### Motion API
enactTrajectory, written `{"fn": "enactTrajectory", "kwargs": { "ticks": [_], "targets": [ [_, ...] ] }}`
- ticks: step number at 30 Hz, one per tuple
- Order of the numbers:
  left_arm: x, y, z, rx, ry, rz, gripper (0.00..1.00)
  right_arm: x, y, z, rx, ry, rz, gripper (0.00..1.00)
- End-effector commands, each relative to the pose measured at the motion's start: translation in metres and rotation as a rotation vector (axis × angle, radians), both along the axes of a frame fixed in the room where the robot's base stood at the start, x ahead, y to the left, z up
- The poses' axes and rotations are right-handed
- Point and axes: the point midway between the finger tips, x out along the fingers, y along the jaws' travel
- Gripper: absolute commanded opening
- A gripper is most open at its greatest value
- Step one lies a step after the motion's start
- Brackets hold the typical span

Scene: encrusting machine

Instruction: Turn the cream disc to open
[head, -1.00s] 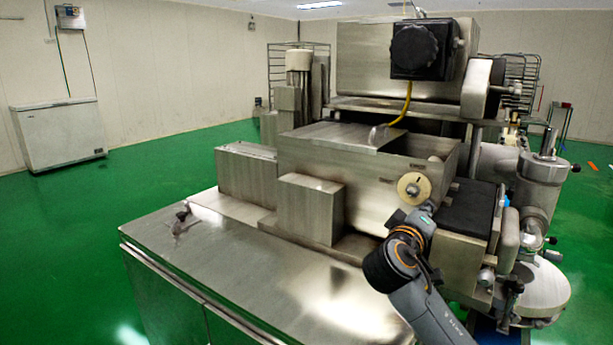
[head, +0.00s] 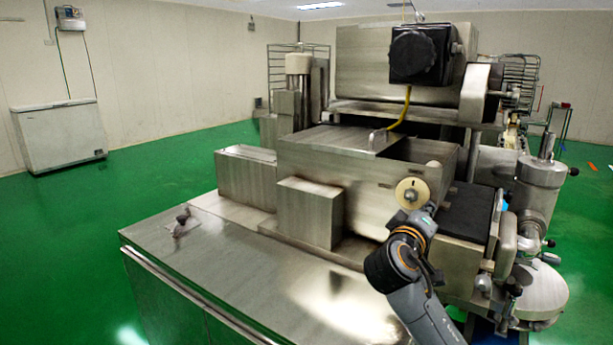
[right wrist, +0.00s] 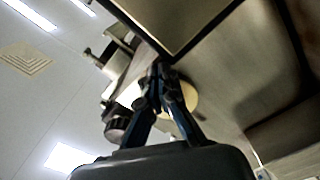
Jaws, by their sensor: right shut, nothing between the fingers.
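The cream disc (head: 408,184) is a round plate with a small knob at its middle, on the front face of the steel hopper box near its right end. My right gripper (head: 427,209) is at the disc's lower right edge in the head view. In the right wrist view the shut fingers (right wrist: 158,78) are together with nothing between them, and the disc (right wrist: 189,96) shows partly hidden behind them. I cannot tell whether the fingers touch it. My left gripper is not in view.
The steel machine (head: 340,160) fills the centre, with a black knob unit (head: 418,54) above. A steel table top (head: 250,275) lies in front, mostly bare. A round steel plate (head: 540,292) sits at the lower right. A white chest freezer (head: 60,135) stands far left.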

Motion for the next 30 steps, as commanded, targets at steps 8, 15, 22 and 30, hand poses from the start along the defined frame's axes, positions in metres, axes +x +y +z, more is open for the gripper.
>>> {"fn": "enactTrajectory", "kwargs": {
  "ticks": [8,15,22,30],
  "targets": [
    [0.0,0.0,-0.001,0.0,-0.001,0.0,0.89,-0.003,-0.003,-0.002,0.0,-0.003,0.004,0.0],
    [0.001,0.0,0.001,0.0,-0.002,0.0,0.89,-0.012,0.001,-0.003,-0.001,-0.002,0.004,0.0],
    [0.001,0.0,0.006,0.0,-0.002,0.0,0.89,-0.036,0.017,-0.003,0.0,-0.001,0.005,0.0],
    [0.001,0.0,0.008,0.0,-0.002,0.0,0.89,-0.054,0.028,-0.003,0.001,-0.001,0.001,0.0]
  ]
}}
